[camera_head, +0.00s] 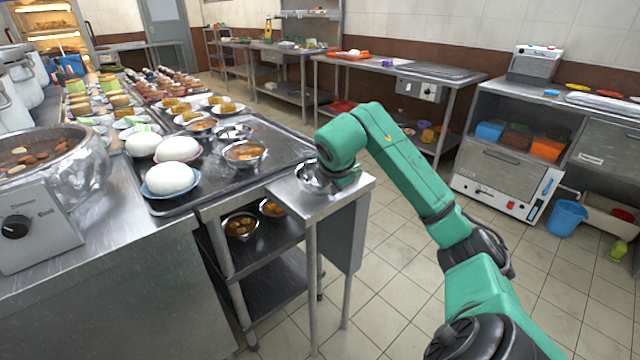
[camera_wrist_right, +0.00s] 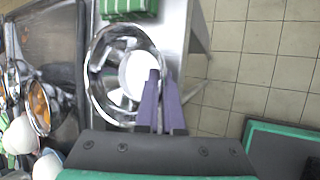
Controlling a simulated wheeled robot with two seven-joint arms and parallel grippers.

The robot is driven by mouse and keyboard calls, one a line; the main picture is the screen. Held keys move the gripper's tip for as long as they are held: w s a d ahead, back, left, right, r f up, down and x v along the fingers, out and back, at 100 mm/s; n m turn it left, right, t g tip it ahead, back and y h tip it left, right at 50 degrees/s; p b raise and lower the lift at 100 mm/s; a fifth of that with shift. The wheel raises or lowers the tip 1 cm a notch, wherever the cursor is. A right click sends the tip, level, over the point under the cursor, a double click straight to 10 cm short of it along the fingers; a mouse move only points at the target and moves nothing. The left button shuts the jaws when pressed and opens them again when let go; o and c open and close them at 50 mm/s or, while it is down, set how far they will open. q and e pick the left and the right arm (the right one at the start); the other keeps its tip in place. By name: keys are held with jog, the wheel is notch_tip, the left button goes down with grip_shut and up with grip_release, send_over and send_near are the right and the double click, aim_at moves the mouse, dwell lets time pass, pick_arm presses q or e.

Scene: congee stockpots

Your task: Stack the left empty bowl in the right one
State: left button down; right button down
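A shiny metal bowl (camera_head: 312,178) stands on the small steel side table, partly hidden by my right gripper (camera_head: 338,184). In the right wrist view this bowl (camera_wrist_right: 103,92) shows from above, with a bright white round patch inside and no food visible. The purple fingers of my right gripper (camera_wrist_right: 161,78) are close together at the bowl's right rim; whether they grip the rim I cannot tell. Another metal bowl (camera_head: 233,132), seemingly empty, sits on the dark tray to the left. My left gripper is not in view.
Metal bowls with food (camera_head: 245,154) and white buns (camera_head: 169,179) on plates crowd the dark tray. A green ribbed object (camera_wrist_right: 127,8) is just beyond the bowl. More filled bowls (camera_head: 240,226) sit on the shelf below.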

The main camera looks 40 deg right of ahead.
jog(key=shift+r, duration=0.1)
dwell(0.3)
